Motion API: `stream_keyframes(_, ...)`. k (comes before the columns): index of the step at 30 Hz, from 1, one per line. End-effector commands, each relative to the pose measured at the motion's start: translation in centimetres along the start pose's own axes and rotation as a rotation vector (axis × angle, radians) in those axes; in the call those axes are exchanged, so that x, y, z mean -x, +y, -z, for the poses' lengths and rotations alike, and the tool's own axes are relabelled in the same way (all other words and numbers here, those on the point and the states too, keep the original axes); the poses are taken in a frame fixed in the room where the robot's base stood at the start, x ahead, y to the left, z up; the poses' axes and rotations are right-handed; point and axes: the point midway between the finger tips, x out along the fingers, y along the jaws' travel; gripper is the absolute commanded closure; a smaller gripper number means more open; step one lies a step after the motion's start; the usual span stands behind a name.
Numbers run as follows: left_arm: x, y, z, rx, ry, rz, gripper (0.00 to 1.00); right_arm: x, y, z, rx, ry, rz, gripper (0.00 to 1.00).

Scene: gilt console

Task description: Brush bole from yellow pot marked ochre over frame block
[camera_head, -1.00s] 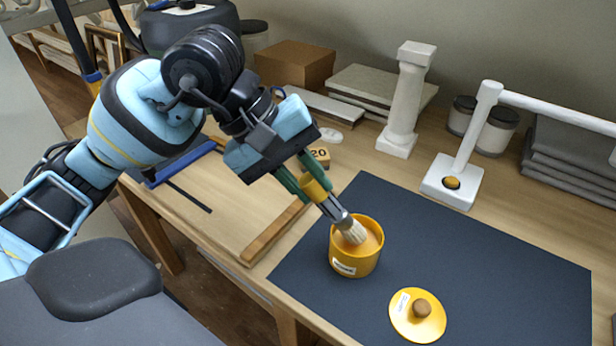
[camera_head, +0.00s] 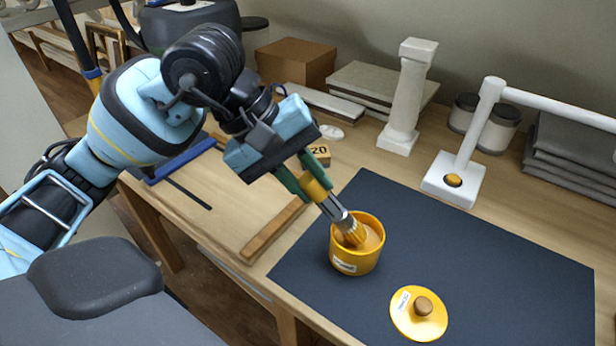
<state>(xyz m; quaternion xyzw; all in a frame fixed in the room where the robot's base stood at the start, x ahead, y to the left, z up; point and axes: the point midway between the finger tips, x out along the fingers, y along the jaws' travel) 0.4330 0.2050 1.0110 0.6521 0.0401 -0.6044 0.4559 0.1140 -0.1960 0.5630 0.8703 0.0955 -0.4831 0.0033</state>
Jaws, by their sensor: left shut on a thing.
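The yellow pot (camera_head: 357,262) stands open on the dark mat (camera_head: 480,262), with a white label low on its front whose writing is too small to read. Orange-brown bole (camera_head: 374,240) shows inside it. My left gripper (camera_head: 304,178) is shut on the brush (camera_head: 331,204), holding it tilted. The bristles are inside the pot's mouth and look ochre-coloured. The yellow lid (camera_head: 418,314) with a brown knob lies on the mat in front of the pot. A small wooden block marked 20 (camera_head: 320,154) sits behind the gripper. I cannot tell which thing is the frame block. My right gripper is not in view.
A white stand with a horizontal arm (camera_head: 455,178) and a white column (camera_head: 404,105) stand behind the mat. Cardboard box (camera_head: 295,62), lidded jars (camera_head: 494,127) and grey folded cloths (camera_head: 572,150) line the back. The mat's right side is clear.

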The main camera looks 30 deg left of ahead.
Motion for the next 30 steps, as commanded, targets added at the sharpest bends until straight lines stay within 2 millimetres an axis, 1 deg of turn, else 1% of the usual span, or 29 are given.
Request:
stream_keyframes(16, -0.14, -0.10, 0.01, 0.000, -0.001, 0.002, 1.00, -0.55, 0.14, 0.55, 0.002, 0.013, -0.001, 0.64)
stream_keyframes(30, -0.21, -0.16, 0.00, 0.001, -0.002, 0.004, 1.00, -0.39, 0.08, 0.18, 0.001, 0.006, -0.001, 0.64)
